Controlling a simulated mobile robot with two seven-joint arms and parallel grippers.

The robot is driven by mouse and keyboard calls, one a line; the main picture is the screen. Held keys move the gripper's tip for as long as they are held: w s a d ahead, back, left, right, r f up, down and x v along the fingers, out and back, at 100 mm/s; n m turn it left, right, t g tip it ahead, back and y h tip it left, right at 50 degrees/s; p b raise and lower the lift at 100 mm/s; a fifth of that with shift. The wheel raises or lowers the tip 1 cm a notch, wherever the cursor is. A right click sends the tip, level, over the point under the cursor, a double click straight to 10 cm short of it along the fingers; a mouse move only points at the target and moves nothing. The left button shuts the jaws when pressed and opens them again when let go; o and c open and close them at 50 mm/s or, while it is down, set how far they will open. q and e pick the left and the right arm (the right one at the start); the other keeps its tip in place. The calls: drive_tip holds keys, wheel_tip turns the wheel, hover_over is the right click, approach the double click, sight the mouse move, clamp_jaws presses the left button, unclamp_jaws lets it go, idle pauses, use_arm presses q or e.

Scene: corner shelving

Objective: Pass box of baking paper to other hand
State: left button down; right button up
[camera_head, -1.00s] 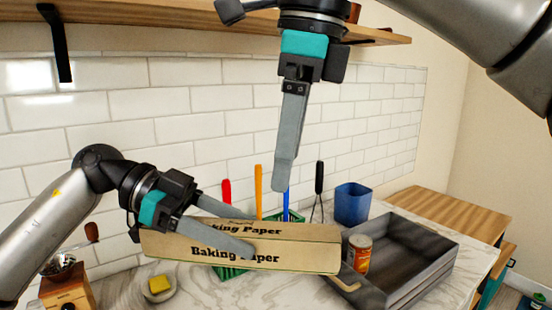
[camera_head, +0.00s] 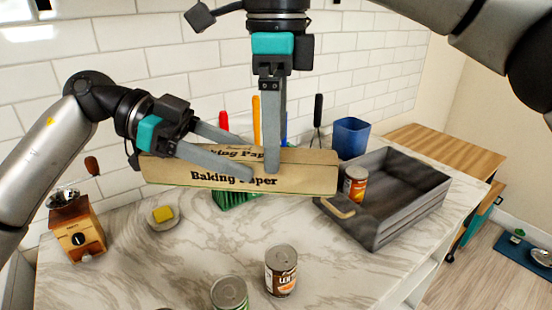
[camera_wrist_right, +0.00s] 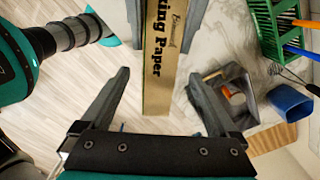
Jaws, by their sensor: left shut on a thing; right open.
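The long brown box of baking paper (camera_head: 305,178) is held level above the counter in the head view. My left gripper (camera_head: 245,160) is shut on its left part. My right gripper (camera_head: 272,170) points down over the middle of the box, and one finger overlaps its front face in the head view. In the right wrist view, the box (camera_wrist_right: 160,85) lies between the two spread fingers of my right gripper (camera_wrist_right: 160,85), with gaps on both sides. The right gripper is open; whether a finger touches the box cannot be told.
A grey wooden tray (camera_head: 400,215) with a can (camera_head: 355,184) stands right on the marble counter. A blue cup (camera_head: 351,138), a green utensil holder (camera_head: 235,198), a grinder (camera_head: 78,230), a yellow piece on a dish (camera_head: 163,214) and two front cans (camera_head: 281,270) are around.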

drive_tip(key=shift+f, duration=2.25)
clamp_jaws()
use_arm(q)
drive_tip(key=shift+c, duration=0.4)
unclamp_jaws()
drive_tip(key=shift+a, duration=0.1)
